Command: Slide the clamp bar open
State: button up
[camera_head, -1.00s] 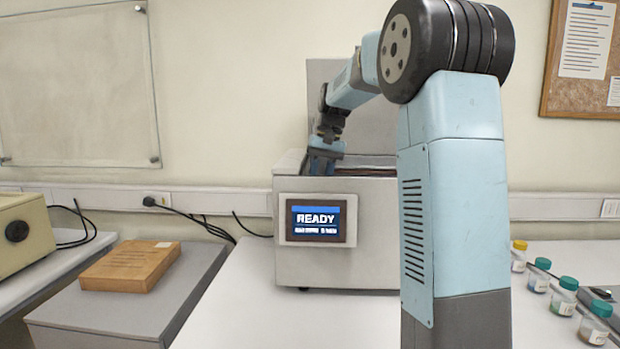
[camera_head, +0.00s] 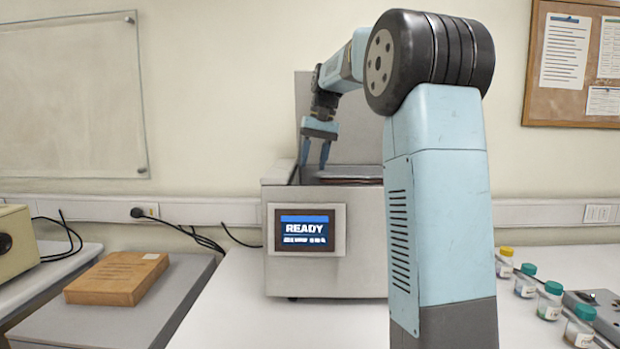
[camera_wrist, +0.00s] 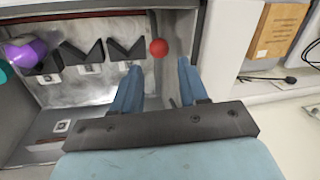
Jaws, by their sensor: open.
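The grey testing machine (camera_head: 362,230) stands on the bench with its lid raised and its screen (camera_head: 304,228) reading READY. In the wrist view a red round knob (camera_wrist: 158,47) shows inside the machine, near the right wall; I take it for the clamp bar's knob, and the bar itself is not clear. My gripper (camera_head: 313,165) points down over the left part of the opening. In the wrist view my gripper (camera_wrist: 159,66) is open and empty, with the knob between and just beyond the fingertips. I cannot tell the height gap.
Several black V-notched holders (camera_wrist: 83,58) line the machine's interior, left of the knob. A purple object (camera_wrist: 25,52) sits at the left one. Several capped jars (camera_head: 550,300) stand at the right.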

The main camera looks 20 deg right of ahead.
jog(key=r, duration=0.2)
jog(key=d+r, duration=0.1)
jog(key=r, duration=0.2)
jog(key=shift+r, duration=0.3)
jog(key=shift+s, duration=0.1)
